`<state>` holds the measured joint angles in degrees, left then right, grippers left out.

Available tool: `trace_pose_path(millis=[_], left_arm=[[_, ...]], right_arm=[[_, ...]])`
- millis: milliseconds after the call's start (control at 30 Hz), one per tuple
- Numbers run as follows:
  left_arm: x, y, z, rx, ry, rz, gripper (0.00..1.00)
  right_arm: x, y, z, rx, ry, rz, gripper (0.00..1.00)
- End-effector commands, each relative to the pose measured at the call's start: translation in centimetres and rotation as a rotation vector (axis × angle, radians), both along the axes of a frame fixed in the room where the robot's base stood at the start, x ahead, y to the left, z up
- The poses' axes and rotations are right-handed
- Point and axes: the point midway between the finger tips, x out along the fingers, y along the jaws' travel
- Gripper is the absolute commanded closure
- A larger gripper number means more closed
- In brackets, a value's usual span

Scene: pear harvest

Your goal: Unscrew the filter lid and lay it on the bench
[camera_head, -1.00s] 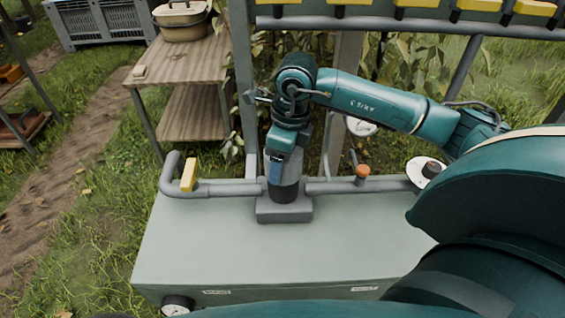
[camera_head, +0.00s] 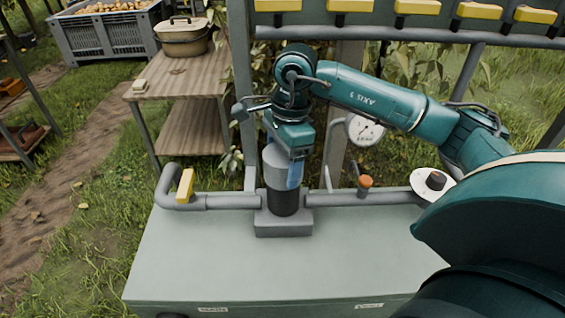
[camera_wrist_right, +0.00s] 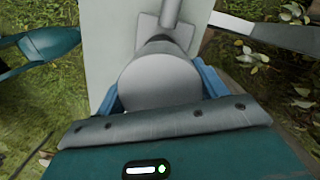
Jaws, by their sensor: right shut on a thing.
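The filter stands on the pipe run at the back of the bench (camera_head: 250,265), with a black lower body (camera_head: 284,203) on a grey base block (camera_head: 284,227). A grey cylindrical lid (camera_head: 277,174) is above the black body and looks upright. My right gripper (camera_head: 294,175) comes down from above, its blue fingers shut on the lid. In the right wrist view the lid's round pale top (camera_wrist_right: 160,82) sits between the two blue fingers (camera_wrist_right: 162,90). I cannot tell whether there is a gap between lid and body. My left gripper is not in view.
The bench top in front of the filter is clear. A yellow-handled valve (camera_head: 185,186) is left on the pipe; an orange knob (camera_head: 365,181), a gauge (camera_head: 365,130) and a white disc with a black knob (camera_head: 433,184) are right. A wooden table (camera_head: 178,80) stands behind left.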

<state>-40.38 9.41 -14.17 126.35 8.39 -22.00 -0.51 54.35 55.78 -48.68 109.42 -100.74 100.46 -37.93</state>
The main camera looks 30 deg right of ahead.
Motion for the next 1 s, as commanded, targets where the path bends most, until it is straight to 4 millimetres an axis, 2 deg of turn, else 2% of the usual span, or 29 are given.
trace_pose_path(millis=[33, 800, 1000], left_arm=[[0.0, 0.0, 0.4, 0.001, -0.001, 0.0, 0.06], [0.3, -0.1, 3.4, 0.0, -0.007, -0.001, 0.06], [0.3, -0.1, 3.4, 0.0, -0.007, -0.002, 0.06]], right_arm=[[0.1, -0.1, 0.6, -0.001, -0.004, -0.002, 0.52], [0.0, 0.0, 5.1, 0.0, -0.001, 0.0, 0.52], [0.0, 0.0, 5.3, 0.0, 0.0, 0.0, 0.52]])
